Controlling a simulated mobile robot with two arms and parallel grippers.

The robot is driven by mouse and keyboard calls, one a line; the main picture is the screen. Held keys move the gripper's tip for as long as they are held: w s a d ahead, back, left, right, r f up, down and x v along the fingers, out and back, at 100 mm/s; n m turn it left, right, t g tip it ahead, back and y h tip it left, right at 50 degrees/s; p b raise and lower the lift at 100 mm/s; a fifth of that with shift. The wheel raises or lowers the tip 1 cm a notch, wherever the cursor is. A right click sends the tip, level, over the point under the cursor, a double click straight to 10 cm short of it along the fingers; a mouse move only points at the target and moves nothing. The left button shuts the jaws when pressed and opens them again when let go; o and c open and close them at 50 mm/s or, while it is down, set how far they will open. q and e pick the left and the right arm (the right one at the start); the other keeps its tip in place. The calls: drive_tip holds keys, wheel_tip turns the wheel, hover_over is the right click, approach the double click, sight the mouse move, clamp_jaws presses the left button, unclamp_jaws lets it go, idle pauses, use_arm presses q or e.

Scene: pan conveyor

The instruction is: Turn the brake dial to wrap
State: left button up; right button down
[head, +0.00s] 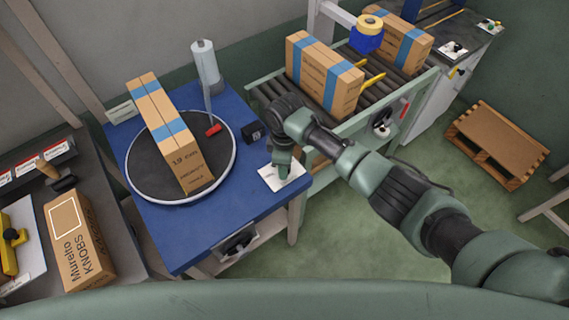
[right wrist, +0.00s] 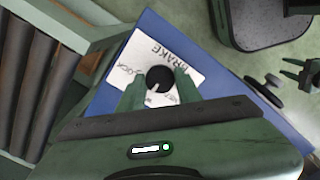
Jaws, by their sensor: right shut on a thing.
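The brake dial is a round black knob (right wrist: 159,79) with a pale pointer line, seen in the right wrist view. It sits on a white card (right wrist: 140,60) printed BRAKE, with LOCK at its left; another word beside the fingers is partly hidden. The pointer line runs toward the lower left of the knob in that view. My right gripper (right wrist: 158,88) is shut on the knob, one finger on each side. In the head view my right gripper (head: 282,168) hides the knob over the white card (head: 268,181). My left gripper (right wrist: 298,77) shows small at the right edge, fingers apart and empty.
The card lies at the right corner of a blue table (head: 185,243). A round turntable (head: 143,187) there bears a tall taped carton (head: 170,130); a grey post (head: 206,65) stands behind. A roller conveyor (head: 318,92) with cartons is behind my right arm.

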drive_tip(key=shift+w+r, duration=0.1)
drive_tip(key=shift+r, duration=0.05)
drive_tip(key=c, duration=1)
unclamp_jaws()
drive_tip(key=shift+o, duration=0.2)
wheel_tip(320, 180, up, 8)
drive_tip(key=shift+f+b, duration=0.15)
drive_tip(key=shift+b, duration=0.25)
drive_tip(key=shift+a, duration=0.1)
